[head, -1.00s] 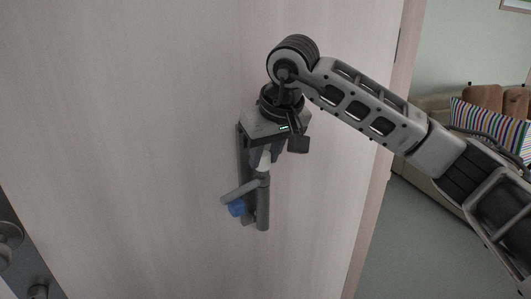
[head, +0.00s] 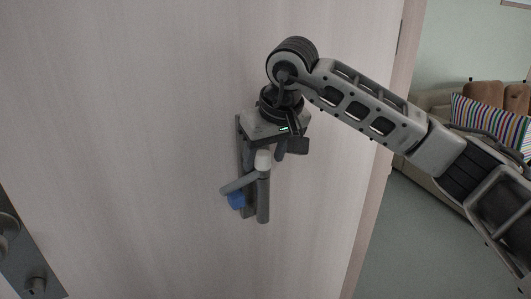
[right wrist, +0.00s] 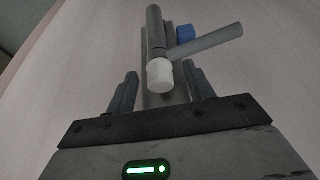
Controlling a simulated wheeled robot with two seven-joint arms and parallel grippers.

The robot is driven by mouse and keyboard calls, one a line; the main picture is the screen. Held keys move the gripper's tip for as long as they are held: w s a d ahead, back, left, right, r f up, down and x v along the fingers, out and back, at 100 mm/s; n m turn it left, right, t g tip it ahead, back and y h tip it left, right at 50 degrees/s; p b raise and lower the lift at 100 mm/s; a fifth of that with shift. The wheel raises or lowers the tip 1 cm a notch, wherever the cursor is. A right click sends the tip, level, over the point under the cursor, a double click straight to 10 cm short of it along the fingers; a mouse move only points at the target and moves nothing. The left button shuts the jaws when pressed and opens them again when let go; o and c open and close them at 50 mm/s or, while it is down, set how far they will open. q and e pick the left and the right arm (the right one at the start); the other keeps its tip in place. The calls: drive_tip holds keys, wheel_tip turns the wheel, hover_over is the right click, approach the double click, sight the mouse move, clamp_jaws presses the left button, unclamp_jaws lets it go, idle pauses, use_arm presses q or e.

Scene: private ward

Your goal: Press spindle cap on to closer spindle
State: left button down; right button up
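The white spindle cap (head: 262,160) sits at the upper end of the grey upright cylinder of the closer (head: 263,200), on the door face. It also shows in the right wrist view (right wrist: 160,75). The spindle itself is hidden; I cannot tell how far down the cap sits. A grey closer arm (head: 239,184) runs out to the left just below the cap. My right gripper (head: 264,158) points down from above, with its fingers spread on either side of the cap. In the right wrist view, gaps show between the cap and both fingers (right wrist: 161,72). My left gripper is out of view.
A blue block (head: 236,200) sits beside the closer, below its arm. The pale wooden door (head: 130,120) fills the left and middle, with metal handle hardware (head: 30,270) at lower left. A sofa with a striped cushion (head: 488,122) stands beyond the door edge.

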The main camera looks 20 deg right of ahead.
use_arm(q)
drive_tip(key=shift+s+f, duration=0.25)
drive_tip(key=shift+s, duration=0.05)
use_arm(e)
drive_tip(key=shift+r, duration=0.3)
use_arm(q)
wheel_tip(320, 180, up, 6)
drive_tip(key=p, duration=0.4)
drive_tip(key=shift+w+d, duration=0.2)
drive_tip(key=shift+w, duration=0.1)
use_arm(e)
drive_tip(key=w+v, duration=0.1)
drive_tip(key=v, duration=1.8)
drive_tip(key=shift+r, duration=0.2)
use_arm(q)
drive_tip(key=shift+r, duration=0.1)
use_arm(e)
drive_tip(key=shift+a, duration=0.1)
